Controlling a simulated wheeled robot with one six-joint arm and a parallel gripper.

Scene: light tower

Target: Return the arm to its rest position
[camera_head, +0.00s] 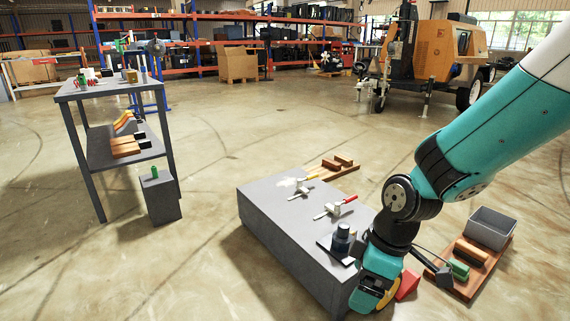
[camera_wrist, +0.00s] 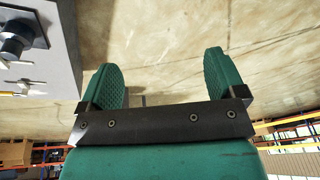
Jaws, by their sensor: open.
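My arm, teal with dark joints, reaches in from the right in the head view and bends down at the near right end of the grey block. My gripper shows in the wrist view (camera_wrist: 163,80) with its two green fingers spread apart and nothing between them. Bare concrete floor lies beyond the fingers there. In the head view the fingertips are hidden behind the wrist.
The grey block (camera_head: 275,224) bears a dark cylinder on a plate (camera_head: 341,240) and two valve-like tools (camera_head: 335,207). A wooden board with a grey bin (camera_head: 490,228) lies right of my wrist. A grey workbench (camera_head: 100,90) stands left. A light tower trailer (camera_head: 440,50) stands behind.

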